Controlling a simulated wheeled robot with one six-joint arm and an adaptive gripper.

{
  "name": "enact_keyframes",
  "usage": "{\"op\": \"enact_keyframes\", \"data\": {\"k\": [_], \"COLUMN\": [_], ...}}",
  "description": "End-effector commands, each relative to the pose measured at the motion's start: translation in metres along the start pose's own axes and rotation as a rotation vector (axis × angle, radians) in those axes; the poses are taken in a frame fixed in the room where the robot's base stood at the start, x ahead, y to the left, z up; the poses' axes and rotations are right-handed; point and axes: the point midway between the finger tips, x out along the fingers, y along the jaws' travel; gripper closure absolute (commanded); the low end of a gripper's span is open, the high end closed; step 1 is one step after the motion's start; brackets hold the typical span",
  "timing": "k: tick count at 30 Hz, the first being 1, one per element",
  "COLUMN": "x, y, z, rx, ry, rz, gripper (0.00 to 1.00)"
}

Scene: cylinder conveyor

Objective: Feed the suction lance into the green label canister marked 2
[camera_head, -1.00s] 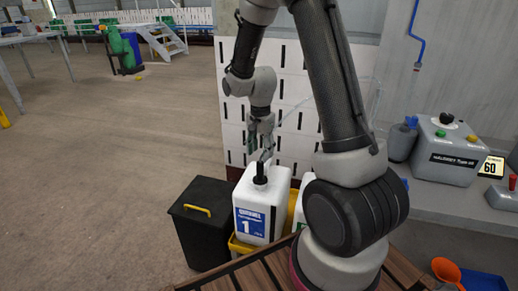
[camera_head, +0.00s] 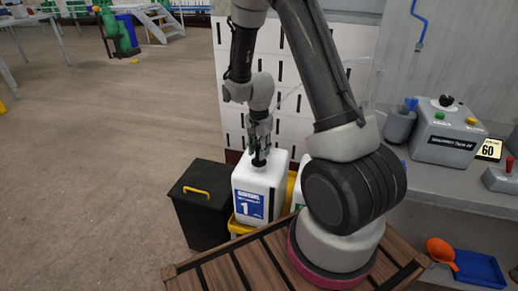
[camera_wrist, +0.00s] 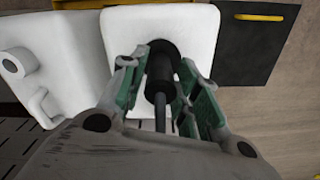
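The white canister (camera_head: 262,178) with a blue label marked 1 stands upright beside the black bin. A black suction lance (camera_head: 259,158) sits in its top opening; the lance (camera_wrist: 158,80) also shows in the wrist view. My gripper (camera_head: 261,146) is low over this canister, fingers pointing down. In the wrist view, my gripper's (camera_wrist: 158,75) green-padded fingers stand open on either side of the lance; firm contact is not visible. A second white canister (camera_head: 298,196) with a green label is mostly hidden behind my arm; its plain white body (camera_wrist: 65,65) shows at left in the wrist view.
A black bin (camera_head: 203,205) with a yellow handle stands left of the canisters, which sit in a yellow tray (camera_head: 240,228). A grey machine (camera_head: 447,132) and a display reading 60 (camera_head: 488,149) stand on the right-hand bench. An orange funnel (camera_head: 440,250) and blue tray (camera_head: 478,268) lie lower right.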

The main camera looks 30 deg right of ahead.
Motion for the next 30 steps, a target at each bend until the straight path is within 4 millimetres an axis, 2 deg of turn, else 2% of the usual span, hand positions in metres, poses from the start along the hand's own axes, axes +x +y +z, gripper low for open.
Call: {"op": "enact_keyframes", "data": {"k": [1,3,4,5,6,9,14,30], "x": [0.0,0.0,0.0,0.0,0.0,0.0,-0.004,-0.048], "y": [0.0,0.0,0.0,0.0,0.0,0.0,0.0,-0.001], "z": [0.0,0.0,0.0,0.0,0.0,0.0,0.0,0.0], "rx": [0.0,0.0,0.0,0.0,0.0,0.0,0.0,0.0], "ry": [0.0,0.0,0.0,0.0,0.0,0.0,0.001,0.001], "rz": [0.0,0.0,0.0,0.0,0.0,0.0,-0.001,-0.002], "gripper": [0.84,0.97,1.0,1.0,0.82,1.0,1.0,1.0]}}
